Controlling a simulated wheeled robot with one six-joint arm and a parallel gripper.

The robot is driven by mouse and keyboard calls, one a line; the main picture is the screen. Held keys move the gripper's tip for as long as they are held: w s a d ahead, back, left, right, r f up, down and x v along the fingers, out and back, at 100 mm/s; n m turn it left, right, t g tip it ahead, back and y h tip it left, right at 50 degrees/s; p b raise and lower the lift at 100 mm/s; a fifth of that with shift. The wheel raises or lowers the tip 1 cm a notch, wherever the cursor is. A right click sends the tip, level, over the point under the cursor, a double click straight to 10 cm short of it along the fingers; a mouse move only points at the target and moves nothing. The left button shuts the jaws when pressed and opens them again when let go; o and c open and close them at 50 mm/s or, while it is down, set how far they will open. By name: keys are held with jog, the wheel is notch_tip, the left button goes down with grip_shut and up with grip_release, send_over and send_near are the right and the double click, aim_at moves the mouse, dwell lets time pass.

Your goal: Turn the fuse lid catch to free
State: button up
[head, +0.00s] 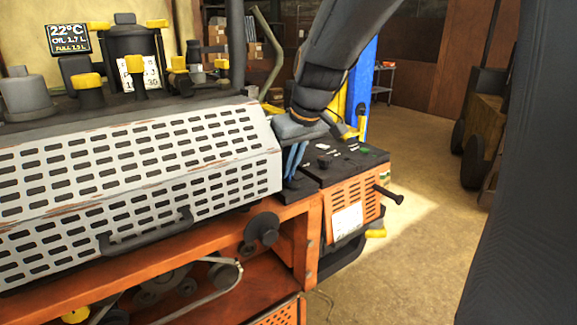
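My gripper (293,162) reaches down from the upper right in the head view. Its blue fingers point down at a small black block (298,189) at the right end of the white slotted cover. The fingers look close together, but whether they touch or hold anything cannot be told. The black block may be the fuse box; no lid catch can be made out, and the fingers and wrist hide part of that area. Just right is a black panel (345,163) with small white labels and a green knob.
The white slotted cover (130,160) with its grey handle fills the left. An orange vented box (352,205) with a paper sheet and a protruding black rod (388,194) stands right of the gripper. A cart (485,120) stands at the far right.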

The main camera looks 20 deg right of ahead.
aim_at(295, 186)
jog(key=o, duration=0.4)
jog(key=b+v, duration=0.1)
jog(key=v, duration=0.7)
jog(key=shift+f, duration=0.1)
